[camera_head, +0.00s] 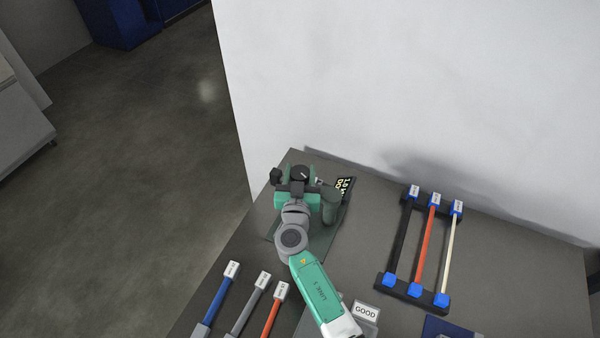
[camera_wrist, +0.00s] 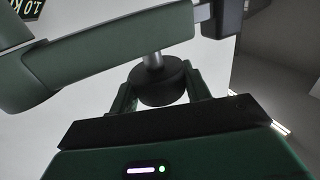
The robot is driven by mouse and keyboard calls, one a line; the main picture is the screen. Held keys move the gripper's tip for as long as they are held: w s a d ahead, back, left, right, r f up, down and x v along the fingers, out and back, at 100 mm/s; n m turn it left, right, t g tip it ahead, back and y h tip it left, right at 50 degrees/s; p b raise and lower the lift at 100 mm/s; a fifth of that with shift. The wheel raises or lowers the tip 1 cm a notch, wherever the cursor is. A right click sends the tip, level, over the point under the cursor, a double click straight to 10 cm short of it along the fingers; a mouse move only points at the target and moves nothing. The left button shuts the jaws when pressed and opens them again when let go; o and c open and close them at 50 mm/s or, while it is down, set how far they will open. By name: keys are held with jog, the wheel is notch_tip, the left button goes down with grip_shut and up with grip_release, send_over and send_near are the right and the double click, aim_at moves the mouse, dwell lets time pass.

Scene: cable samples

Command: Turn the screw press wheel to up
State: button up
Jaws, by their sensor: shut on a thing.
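The screw press (camera_head: 331,205) is a green machine on a flat green base near the table's far left corner. Its green beam (camera_wrist: 110,45) crosses the wrist view, with a silver shaft running from it to a dark round wheel (camera_wrist: 160,87). In the head view, a dark disc with a pale line appears to be this wheel (camera_head: 301,172). My gripper (camera_wrist: 160,92) is shut on the wheel, one green finger on each side. In the head view, my gripper (camera_head: 297,188) and arm cover part of the press.
A dark sign (camera_head: 344,186) stands beside the press. A rack (camera_head: 397,286) with black, orange and cream cables stands to the right. Blue, grey and orange cables (camera_head: 249,303) lie front left. A GOOD label (camera_head: 366,311) is near my arm. A white wall (camera_head: 400,80) rises behind the table.

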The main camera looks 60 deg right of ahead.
jog(key=shift+f, duration=0.1)
jog(key=shift+s+f+n+t+y+b, duration=0.1)
jog(key=shift+f+n+t+y+b, duration=0.1)
jog(key=shift+n+t+y+b, duration=0.5)
jog(key=shift+r+n+t, duration=0.1)
jog(key=shift+n+t, duration=0.5)
jog(key=shift+t, duration=0.5)
jog(key=n+t+y+p, duration=0.1)
jog(key=r+n+t+y+p, duration=0.1)
jog(key=t+y+p, duration=0.1)
jog(key=shift+n+p, duration=0.3)
jog(key=shift+n, duration=0.1)
jog(key=n+t+y+p, duration=0.1)
jog(key=t+y+p, duration=0.1)
jog(key=p, duration=0.1)
jog(key=shift+d+n, duration=0.1)
jog(key=shift+n, duration=0.2)
jog(key=n+y, duration=0.1)
jog(key=n+t+y+p, duration=0.1)
jog(key=y, duration=0.1)
jog(key=shift+f, duration=0.25)
jog(key=shift+f+n+t+y, duration=0.15)
jog(key=shift+n+t+y, duration=0.65)
jog(key=shift+y, duration=0.6)
jog(key=shift+n+y, duration=0.3)
